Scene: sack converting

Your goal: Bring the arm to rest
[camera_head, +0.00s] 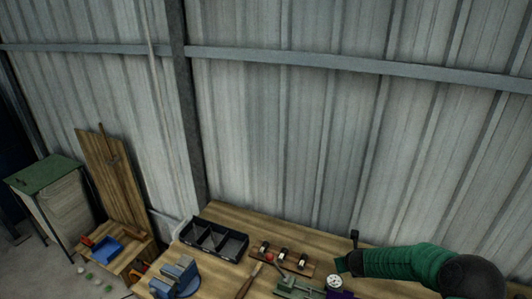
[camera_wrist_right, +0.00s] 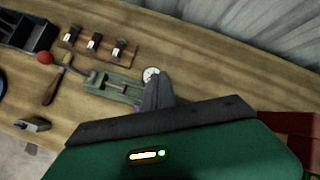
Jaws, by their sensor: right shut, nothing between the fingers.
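My right arm reaches in from the right edge of the head view, over the right end of the wooden workbench (camera_head: 240,215). Its gripper is small and hard to make out there. In the right wrist view my right gripper (camera_wrist_right: 155,88) shows as dark grey fingers, closed together with nothing held. The fingers appear over the bench beside a round white dial (camera_wrist_right: 151,74) and a green fixture (camera_wrist_right: 110,84). Whether they touch the dial or only overlap it in the picture, I cannot tell. My left gripper is in neither view.
A black divided tray (camera_head: 213,240), a small rack (camera_head: 285,258), a wooden-handled tool (camera_head: 248,281) and a blue vise (camera_head: 175,278) occupy the bench. A corrugated metal wall (camera_head: 280,140) rises behind. Bare wood lies along the bench's back in the wrist view.

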